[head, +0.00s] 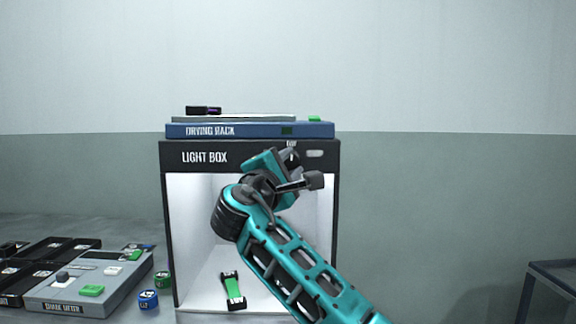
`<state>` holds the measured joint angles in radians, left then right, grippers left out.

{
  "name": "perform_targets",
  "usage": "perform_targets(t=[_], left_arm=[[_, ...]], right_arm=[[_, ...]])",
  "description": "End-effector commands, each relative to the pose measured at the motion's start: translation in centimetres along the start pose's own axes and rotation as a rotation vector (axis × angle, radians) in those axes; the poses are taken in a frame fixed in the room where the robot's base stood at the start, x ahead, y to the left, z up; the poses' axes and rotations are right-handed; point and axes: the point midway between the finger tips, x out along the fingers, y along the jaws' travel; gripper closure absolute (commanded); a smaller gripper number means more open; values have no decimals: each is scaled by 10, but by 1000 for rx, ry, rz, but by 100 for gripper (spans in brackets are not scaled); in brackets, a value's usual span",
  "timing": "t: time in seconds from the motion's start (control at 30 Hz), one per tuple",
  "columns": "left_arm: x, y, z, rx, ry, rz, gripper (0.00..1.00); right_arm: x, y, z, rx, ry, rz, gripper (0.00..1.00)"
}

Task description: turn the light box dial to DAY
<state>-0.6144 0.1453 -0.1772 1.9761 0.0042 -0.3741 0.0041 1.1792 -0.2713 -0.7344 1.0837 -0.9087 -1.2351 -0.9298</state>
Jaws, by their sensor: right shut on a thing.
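The light box (205,157) stands upright in the middle, with a black top panel and a lit white interior. My right gripper (289,157) reaches up from below to the right part of that panel. It is shut at the place of the dial, which the gripper and wrist hide. I cannot read where the dial points. A small white label (291,143) shows just above the gripper, too small to read surely. My left gripper is not in view.
A green strip with dark ends (233,290) lies inside the light box. A blue drying rack (250,130) sits on top. A grey device (85,285), black trays (40,265) and small blue (148,299) and green (162,279) containers stand left. A dark-framed table (552,278) is far right.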

Motion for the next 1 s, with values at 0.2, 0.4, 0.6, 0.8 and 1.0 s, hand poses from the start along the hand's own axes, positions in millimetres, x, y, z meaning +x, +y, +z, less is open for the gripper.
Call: perform_targets(t=[0.2, 0.4, 0.6, 0.8, 1.0], left_arm=[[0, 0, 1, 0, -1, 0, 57], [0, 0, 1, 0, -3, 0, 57], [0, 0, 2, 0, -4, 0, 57], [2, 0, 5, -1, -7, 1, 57], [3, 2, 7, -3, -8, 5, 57]], right_arm=[[0, -1, 0, -1, 1, -1, 50], [0, 0, 0, -1, 0, 0, 41], [-3, 0, 0, -1, 1, 1, 41], [-26, -1, -1, 2, 4, 1, 41], [-71, -1, -2, 3, 6, 1, 41]])
